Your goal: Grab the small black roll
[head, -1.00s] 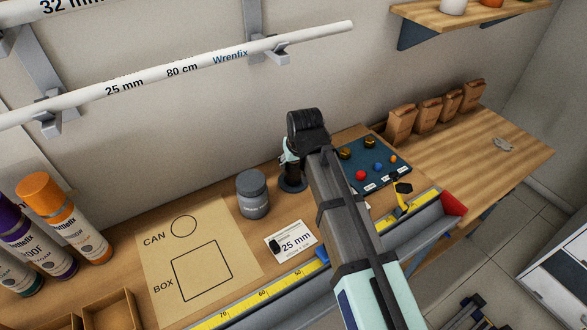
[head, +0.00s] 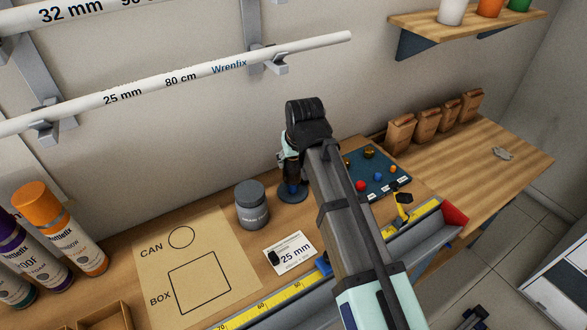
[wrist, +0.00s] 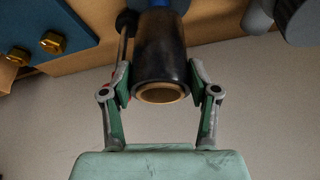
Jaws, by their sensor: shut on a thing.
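The small black roll (wrist: 160,62) is a dark cylinder with a hollow tan core showing at its near end. In the wrist view my gripper (wrist: 160,78) has one finger against each side of it. In the head view my gripper (head: 289,156) is at the roll (head: 291,172), above a round dark stand base (head: 292,196) on the bench. A blue part shows between the roll and the base. Whether the roll is still around a post of the stand is hard to tell. My arm hides part of this area.
A grey can (head: 252,206) stands left of the stand. A blue mat (head: 375,187) with small coloured parts lies to the right, with brown bags (head: 426,124) behind. A white pipe (head: 200,82) hangs on the wall above. A marked brown sheet (head: 207,244) lies at left.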

